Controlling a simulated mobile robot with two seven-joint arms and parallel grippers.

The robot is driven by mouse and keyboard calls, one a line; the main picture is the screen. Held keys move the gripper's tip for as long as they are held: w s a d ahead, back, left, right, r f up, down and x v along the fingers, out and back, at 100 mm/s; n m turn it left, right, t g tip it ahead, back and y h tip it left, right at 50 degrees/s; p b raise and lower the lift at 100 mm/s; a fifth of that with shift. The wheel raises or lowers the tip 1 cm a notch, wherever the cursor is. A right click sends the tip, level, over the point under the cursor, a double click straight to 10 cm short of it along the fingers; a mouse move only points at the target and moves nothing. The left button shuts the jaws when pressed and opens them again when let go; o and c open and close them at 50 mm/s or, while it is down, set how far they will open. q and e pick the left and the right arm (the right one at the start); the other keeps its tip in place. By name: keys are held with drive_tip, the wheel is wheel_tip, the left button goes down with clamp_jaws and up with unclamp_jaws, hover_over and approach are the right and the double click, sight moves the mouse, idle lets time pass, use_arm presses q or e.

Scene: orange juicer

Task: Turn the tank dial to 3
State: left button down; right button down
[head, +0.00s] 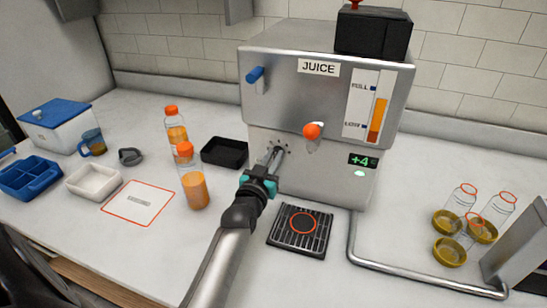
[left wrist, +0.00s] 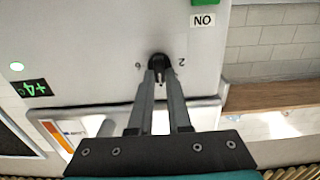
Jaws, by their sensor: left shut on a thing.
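The tank dial (left wrist: 158,62) is a small black knob on the front of the steel juicer (head: 320,170). My left gripper (left wrist: 159,75) is shut on it, with one finger on each side. Small digits stand around the dial in the left wrist view; a 2 shows on the right and another digit, hard to read, on the left. The fingers hide other marks, and I cannot tell which number the dial points to. In the head view my left gripper (head: 275,157) reaches the juicer's lower left front and covers the dial. My right gripper is not in view.
An orange-tipped tap (head: 312,131) sticks out right of my gripper, above a black drip grate (head: 287,243). A blue lever (head: 255,75) is higher up. Juice bottles (head: 195,188) and a black tray (head: 225,152) stand left.

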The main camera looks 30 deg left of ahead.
use_arm(q)
drive_tip(key=shift+a+f+n+p, duration=0.15)
drive_tip(key=shift+n+p, duration=0.7)
drive_tip(key=shift+n, duration=1.35)
drive_tip(key=shift+a+r+n+p, duration=0.15)
drive_tip(key=shift+n+p, duration=0.7)
drive_tip(key=shift+n, duration=1.35)
drive_tip(key=shift+f, duration=0.1)
drive_tip(key=c, duration=0.9)
unclamp_jaws()
drive_tip(key=shift+o, duration=0.2)
